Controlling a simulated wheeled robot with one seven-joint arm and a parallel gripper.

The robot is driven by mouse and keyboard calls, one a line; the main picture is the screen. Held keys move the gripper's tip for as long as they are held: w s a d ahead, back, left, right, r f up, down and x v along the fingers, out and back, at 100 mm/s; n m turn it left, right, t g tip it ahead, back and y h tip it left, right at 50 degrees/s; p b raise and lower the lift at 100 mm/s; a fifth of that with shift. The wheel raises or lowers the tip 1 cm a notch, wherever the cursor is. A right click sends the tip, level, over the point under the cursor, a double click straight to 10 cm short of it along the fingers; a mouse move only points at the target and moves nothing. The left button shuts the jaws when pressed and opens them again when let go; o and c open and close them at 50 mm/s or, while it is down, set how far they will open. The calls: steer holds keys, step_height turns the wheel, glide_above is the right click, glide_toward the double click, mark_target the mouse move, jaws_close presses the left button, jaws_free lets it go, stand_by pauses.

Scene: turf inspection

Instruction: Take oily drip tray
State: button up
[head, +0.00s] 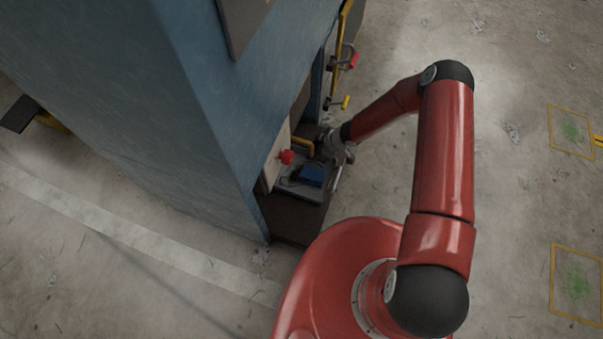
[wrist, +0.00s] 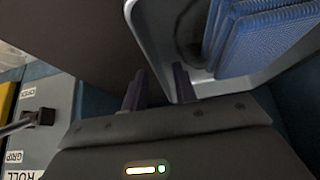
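The drip tray (head: 302,193) is a light grey, shallow tray in the low opening of the blue cabinet. A dark, oily-looking stain and a blue ribbed block (head: 312,174) lie in it. In the wrist view the tray (wrist: 152,42) fills the upper right, with the blue ribbed block (wrist: 262,35) inside. My gripper (wrist: 159,88) is at the tray's near edge. Its two dark fingers stand apart, with the tray's rim corner showing between them. I cannot tell whether they touch it. In the head view my gripper (head: 335,150) is beside the tray, partly hidden by my arm.
The blue cabinet (head: 215,110) rises beside the tray. A red knob (head: 286,157) and a yellow handle (head: 303,146) are close to it. A labelled grey panel (wrist: 45,125) shows at the wrist view's left. Concrete floor (head: 520,60) is open to the right.

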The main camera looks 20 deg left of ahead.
steer(key=shift+a+f, duration=0.1)
steer(key=shift+f, duration=0.05)
jaws_close()
stand_by(0.4)
